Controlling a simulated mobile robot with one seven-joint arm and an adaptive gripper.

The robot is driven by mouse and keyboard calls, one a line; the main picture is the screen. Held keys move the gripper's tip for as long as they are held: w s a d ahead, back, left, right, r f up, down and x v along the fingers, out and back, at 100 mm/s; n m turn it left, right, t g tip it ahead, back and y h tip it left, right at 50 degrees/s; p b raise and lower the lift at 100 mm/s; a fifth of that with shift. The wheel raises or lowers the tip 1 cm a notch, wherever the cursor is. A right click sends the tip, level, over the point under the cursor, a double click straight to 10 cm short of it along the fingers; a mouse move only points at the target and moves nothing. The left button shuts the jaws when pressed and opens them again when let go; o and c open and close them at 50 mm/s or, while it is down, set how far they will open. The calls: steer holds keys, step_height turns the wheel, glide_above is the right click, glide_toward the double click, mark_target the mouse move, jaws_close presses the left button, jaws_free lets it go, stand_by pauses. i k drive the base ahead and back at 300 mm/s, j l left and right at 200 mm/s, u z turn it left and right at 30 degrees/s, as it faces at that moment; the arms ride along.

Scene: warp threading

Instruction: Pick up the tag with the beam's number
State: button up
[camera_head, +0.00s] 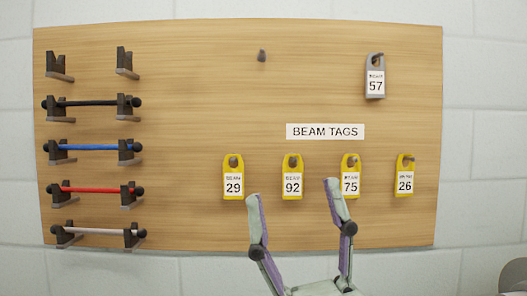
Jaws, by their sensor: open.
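A grey tag reading BEAM 57 (375,84) hangs on a peg at the upper right of the wooden board. Below the BEAM TAGS label (325,132), yellow tags hang in a row on pegs: tag 29 (233,183), tag 92 (292,184), tag 75 (350,184) and tag 26 (404,183). My gripper (291,190) is open and empty, with its fingers pointing up at the bottom centre of the view. In the picture its left fingertip is below and between tags 29 and 92.
The board (210,120) is fixed to a pale block wall. Bracket pairs on its left hold black (90,103), blue (92,147), red (95,190) and whitish (100,231) bars; the top pair (90,64) is empty. A bare peg (262,56) sits at upper centre.

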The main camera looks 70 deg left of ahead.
mark_target(233, 179)
steer(key=u, duration=2.05)
steer(key=l+z, duration=0.2)
steer(key=l, duration=1.05)
steer(key=i+l, duration=0.15)
steer(key=i, duration=0.25)
steer(key=l+z, duration=0.05)
